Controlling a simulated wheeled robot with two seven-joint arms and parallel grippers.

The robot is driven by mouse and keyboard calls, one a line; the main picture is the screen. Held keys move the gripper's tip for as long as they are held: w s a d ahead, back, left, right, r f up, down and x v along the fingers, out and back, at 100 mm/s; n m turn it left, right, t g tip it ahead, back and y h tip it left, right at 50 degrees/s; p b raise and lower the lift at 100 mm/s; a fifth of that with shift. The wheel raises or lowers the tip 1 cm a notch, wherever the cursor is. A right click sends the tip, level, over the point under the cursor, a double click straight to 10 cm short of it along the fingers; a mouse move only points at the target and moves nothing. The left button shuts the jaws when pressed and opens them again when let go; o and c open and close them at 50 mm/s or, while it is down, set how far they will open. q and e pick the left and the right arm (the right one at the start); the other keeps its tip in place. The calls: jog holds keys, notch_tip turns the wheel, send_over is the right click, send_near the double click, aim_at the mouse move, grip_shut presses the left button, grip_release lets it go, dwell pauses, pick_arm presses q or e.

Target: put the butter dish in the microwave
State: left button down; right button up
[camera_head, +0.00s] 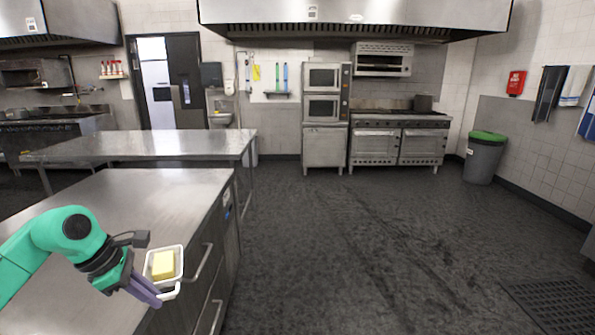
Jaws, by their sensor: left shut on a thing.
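The butter dish (166,284) is a small white open dish with a yellow block of butter (163,264) in it. It is at the lower left, at the right edge of the near steel counter. My left gripper (152,292) is shut on the near left side of the dish. I cannot tell whether the dish touches the counter. My right gripper is out of view. Two stacked steel units with dark glass doors, the upper (322,77) and the lower (322,108), stand at the back; both look closed. I cannot tell which is the microwave.
The near counter (150,190) has drawers with handles on its right side. A second steel table (140,146) stands beyond it. A double oven range (400,140) and a green-lidded bin (485,157) are at the back right. The floor in the middle is clear.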

pick_arm(q)
jog(key=s+d+f+m+g+y, duration=0.1)
jog(key=s+d+f+m+g, duration=0.2)
jog(key=s+d+f+m, duration=0.3)
jog(key=s+d+f+m+g+y, duration=0.1)
jog(key=s+d+f+m+g, duration=0.3)
jog(key=f+m, duration=0.5)
jog(key=s+d+m, duration=0.2)
jog(key=d+m, duration=0.1)
jog(key=m, duration=0.4)
jog(key=shift+f, duration=0.3)
jog(key=shift+w+d, duration=0.1)
